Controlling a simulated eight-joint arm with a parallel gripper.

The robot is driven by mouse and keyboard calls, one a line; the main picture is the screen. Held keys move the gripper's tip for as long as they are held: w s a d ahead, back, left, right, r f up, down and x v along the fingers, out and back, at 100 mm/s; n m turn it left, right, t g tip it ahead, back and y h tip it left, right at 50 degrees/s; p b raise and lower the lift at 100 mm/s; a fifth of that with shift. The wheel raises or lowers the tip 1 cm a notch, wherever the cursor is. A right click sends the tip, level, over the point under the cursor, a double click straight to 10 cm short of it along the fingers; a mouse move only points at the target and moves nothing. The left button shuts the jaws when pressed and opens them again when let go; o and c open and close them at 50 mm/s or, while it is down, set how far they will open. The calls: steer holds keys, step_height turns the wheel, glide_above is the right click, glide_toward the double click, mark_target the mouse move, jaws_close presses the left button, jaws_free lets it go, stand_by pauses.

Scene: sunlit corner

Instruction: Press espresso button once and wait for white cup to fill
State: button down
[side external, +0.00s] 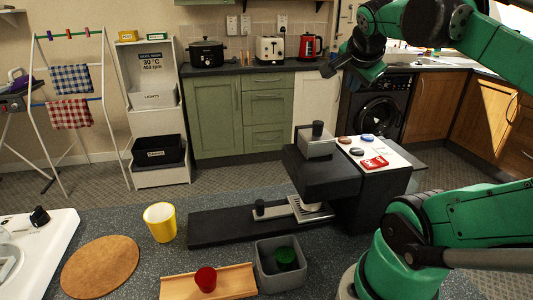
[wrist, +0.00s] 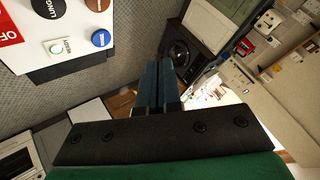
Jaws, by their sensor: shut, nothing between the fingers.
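The black coffee machine (side external: 330,178) stands on the counter. A small white shape, possibly the white cup (side external: 313,207), is under the spout, mostly hidden. My gripper (side external: 329,69) is shut and empty, above and apart from the panel; its fingers also show in the wrist view (wrist: 156,82).
A yellow cup (side external: 160,223), a round cork mat (side external: 100,266), a wooden tray (side external: 236,280) with a red object (side external: 206,279), and a grey bin (side external: 265,266) with a green object (side external: 287,258) are on the counter. Space above the panel is clear.

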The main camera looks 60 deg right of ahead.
mark_target(344, 141)
steer(key=shift+f, duration=4.4)
steer(key=shift+f, duration=0.1)
steer(key=shift+f, duration=0.35)
steer(key=shift+f, duration=0.3)
steer(key=shift+r, duration=0.75)
